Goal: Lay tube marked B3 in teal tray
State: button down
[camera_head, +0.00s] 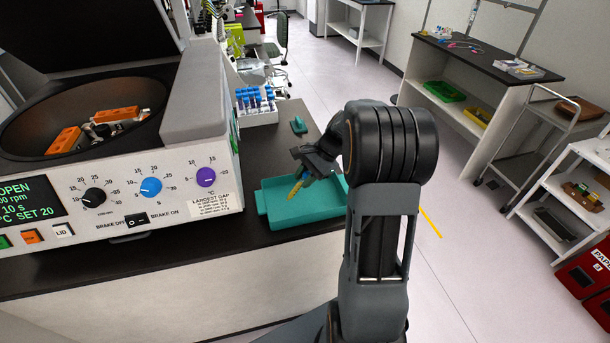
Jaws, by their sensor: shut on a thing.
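The teal tray (272,209) lies on the dark bench top, to the right of the centrifuge. My gripper (303,177) is above the tray and shut on a small tube (296,189) with a yellowish lower part. The tube is tilted, its lower end pointing down and left over the tray. I cannot read a marking on it, and the gripper hides its upper part. My arm hides the right end of the tray. I cannot tell whether the tube touches the tray floor.
The open centrifuge (160,190) with orange buckets (116,115) stands close on the left. A white rack (259,117) of blue-capped tubes and a small teal object (298,125) are behind the tray. The bench's right edge is near my arm, with open floor beyond.

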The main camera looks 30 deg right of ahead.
jog(key=c, duration=0.9)
grip_release()
jog(key=shift+o, duration=0.2)
jog(key=v, duration=1.4)
jog(key=shift+b, duration=0.3)
jog(key=shift+f, duration=0.1)
